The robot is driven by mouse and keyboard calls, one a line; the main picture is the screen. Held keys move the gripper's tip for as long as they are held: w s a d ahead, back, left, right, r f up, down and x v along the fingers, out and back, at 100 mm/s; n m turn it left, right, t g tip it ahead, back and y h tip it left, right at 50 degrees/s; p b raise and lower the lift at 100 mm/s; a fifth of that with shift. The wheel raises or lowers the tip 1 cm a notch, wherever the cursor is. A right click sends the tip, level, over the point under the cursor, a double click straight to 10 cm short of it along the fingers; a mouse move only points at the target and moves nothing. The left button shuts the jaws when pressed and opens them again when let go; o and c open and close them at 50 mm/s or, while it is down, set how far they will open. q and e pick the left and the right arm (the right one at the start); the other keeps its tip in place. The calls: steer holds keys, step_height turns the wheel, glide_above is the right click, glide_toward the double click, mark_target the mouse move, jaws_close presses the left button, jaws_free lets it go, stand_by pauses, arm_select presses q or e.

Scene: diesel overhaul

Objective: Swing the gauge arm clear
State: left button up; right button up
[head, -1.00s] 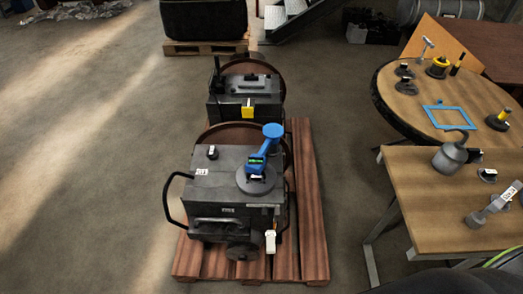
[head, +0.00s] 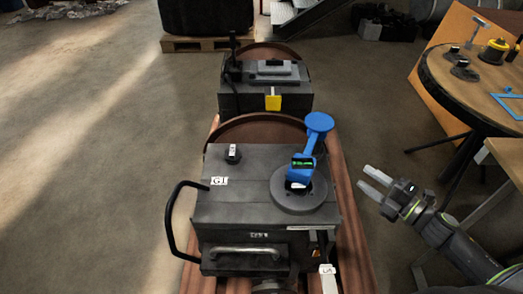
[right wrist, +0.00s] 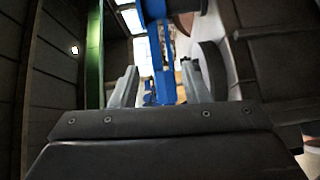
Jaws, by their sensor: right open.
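The blue gauge arm (head: 308,155) stands tilted on a round grey base on top of the dark grey engine box (head: 245,190). It has a round blue head at its upper end and a small green display low on it. My right gripper (head: 366,179) is open and empty to the right of the box, apart from the gauge arm. In the right wrist view the blue arm (right wrist: 160,50) shows beyond and between the spread fingers (right wrist: 159,83). My left gripper is not in view.
The box has a black side handle (head: 172,225) and sits on a reddish wooden pallet (head: 352,250). A second grey unit (head: 265,95) with a yellow tag stands behind. A round table (head: 450,85) with small parts stands at right. The floor at left is clear.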

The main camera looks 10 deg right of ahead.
mark_target(311, 145)
steer(key=shift+n+y, duration=0.6)
steer(key=shift+n, duration=0.1)
steer(key=x, duration=0.5)
steer(key=a+p+x, duration=0.1)
steer(key=x, duration=0.5)
steer(key=s+p+x, duration=0.1)
steer(key=x, duration=0.5)
steer(key=shift+w+a+r, duration=0.2)
steer(key=shift+a+r, duration=0.15)
steer(key=shift+a, duration=0.1)
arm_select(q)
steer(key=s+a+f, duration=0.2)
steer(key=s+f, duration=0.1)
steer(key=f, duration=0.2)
arm_select(e)
steer(key=shift+w+a, duration=0.3)
steer(key=shift+w, duration=0.2)
jaws_close()
steer(key=shift+f, duration=0.1)
